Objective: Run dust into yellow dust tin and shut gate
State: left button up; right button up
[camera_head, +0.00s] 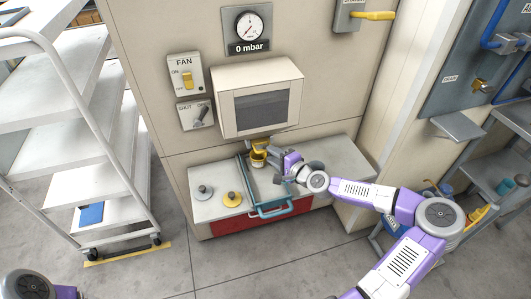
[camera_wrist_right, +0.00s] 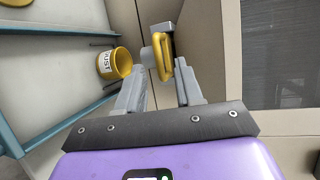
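The yellow dust tin (camera_head: 259,158) stands open at the back of the bench under the cabinet's window box. In the right wrist view the tin (camera_wrist_right: 119,63) shows a white label reading "DUST", to the left of my fingers. A yellow looped handle (camera_wrist_right: 165,55), apparently the gate's, sticks out from a grey bracket near the cabinet wall. My right gripper (camera_wrist_right: 160,78) is open, with one finger on either side of this handle; I cannot tell whether they touch it. In the head view my right gripper (camera_head: 272,154) is beside the tin. My left gripper is out of view.
A blue-handled tray frame (camera_head: 271,211) lies on the bench. A grey lid (camera_head: 204,192) and a yellow lid (camera_head: 232,199) lie to its left. Above are a fan switch (camera_head: 187,79), a shut lever (camera_head: 199,115) and a gauge (camera_head: 246,27) reading 0 mbar. A white shelf cart (camera_head: 75,150) stands left.

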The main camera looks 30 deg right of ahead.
aim_at(265, 151)
jog(key=shift+b+x, duration=0.5)
jog(key=shift+x, duration=1.8)
grip_shut()
